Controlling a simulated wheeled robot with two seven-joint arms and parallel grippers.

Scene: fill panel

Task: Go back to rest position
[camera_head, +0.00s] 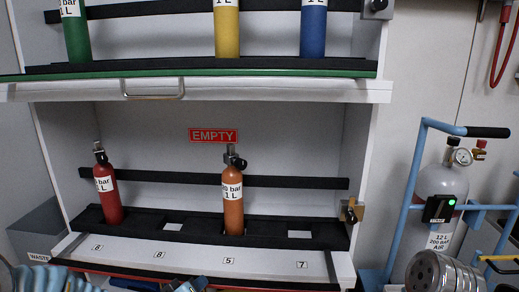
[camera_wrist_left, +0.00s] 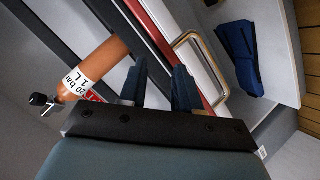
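My left gripper (camera_head: 188,285) shows only in part at the bottom edge of the head view, low in front of the cabinet. In the left wrist view its two dark fingers (camera_wrist_left: 159,90) stand apart with nothing held between them. An orange 1 L bottle (camera_head: 233,205) stands upright in the rack under the red EMPTY sign (camera_head: 213,135). It also shows in the left wrist view (camera_wrist_left: 101,65), to the left of the fingers and apart from them. A red bottle (camera_head: 107,192) stands in the rack further left. My right gripper is not in view.
Green (camera_head: 77,35), yellow (camera_head: 227,33) and blue (camera_head: 313,30) bottles stand on the upper shelf. A pale drawer front with a metal handle (camera_head: 153,96) juts out below them. A grey air cylinder (camera_head: 441,190) on a blue trolley frame (camera_head: 403,215) stands at the right.

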